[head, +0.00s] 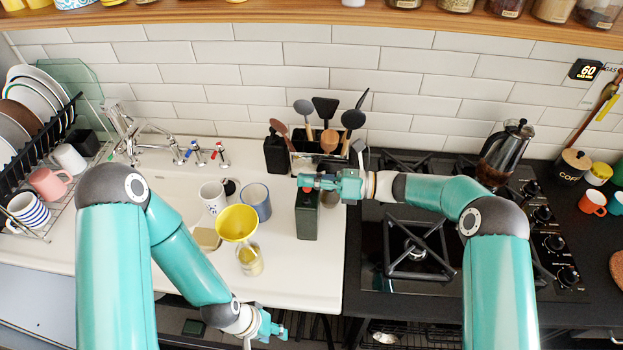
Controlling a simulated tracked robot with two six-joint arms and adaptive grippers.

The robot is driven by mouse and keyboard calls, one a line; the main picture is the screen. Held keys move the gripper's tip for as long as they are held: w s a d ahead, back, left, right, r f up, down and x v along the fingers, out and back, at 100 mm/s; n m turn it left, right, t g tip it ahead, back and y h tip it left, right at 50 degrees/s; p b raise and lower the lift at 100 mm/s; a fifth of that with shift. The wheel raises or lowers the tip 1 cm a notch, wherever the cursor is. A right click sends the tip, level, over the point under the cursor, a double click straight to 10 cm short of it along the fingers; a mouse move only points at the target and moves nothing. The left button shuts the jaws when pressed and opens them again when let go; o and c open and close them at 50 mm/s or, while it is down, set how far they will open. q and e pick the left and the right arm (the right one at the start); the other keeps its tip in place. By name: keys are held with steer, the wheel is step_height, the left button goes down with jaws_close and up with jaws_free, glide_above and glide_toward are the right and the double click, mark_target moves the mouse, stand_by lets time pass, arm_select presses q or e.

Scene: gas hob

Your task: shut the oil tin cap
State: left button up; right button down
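The dark green oil tin (307,222) stands upright on the white counter near its right edge, beside the hob. My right gripper (303,181) reaches in from the right and lies over the top of the tin. Whether this gripper is open or shut is also too small to tell. My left gripper (276,326) is low in the view, in front of the counter's front edge and away from the tin. I see nothing in it, and its finger opening is unclear.
A yellow funnel (237,223) sits on a jar (250,262) left of the tin. A blue mug (256,201) and a white mug (212,196) stand behind it. A utensil holder (312,158) is behind the tin. The gas hob (430,275) lies to the right.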

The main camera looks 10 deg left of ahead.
steer(key=shift+a, duration=0.1)
steer(key=shift+n+b, duration=0.4)
steer(key=shift+b, duration=0.4)
steer(key=n+b, duration=0.2)
steer(key=b, duration=0.1)
steer(key=s+n+b, duration=0.1)
steer(key=n+b, duration=0.1)
steer(key=shift+s+b, duration=0.1)
steer(key=shift+b, duration=0.3)
steer(key=shift+s+r+n+b, duration=0.25)
steer(key=shift+s+n+b, duration=0.05)
steer(key=shift+n+b, duration=0.85)
steer(key=c, duration=1.4)
jaws_free()
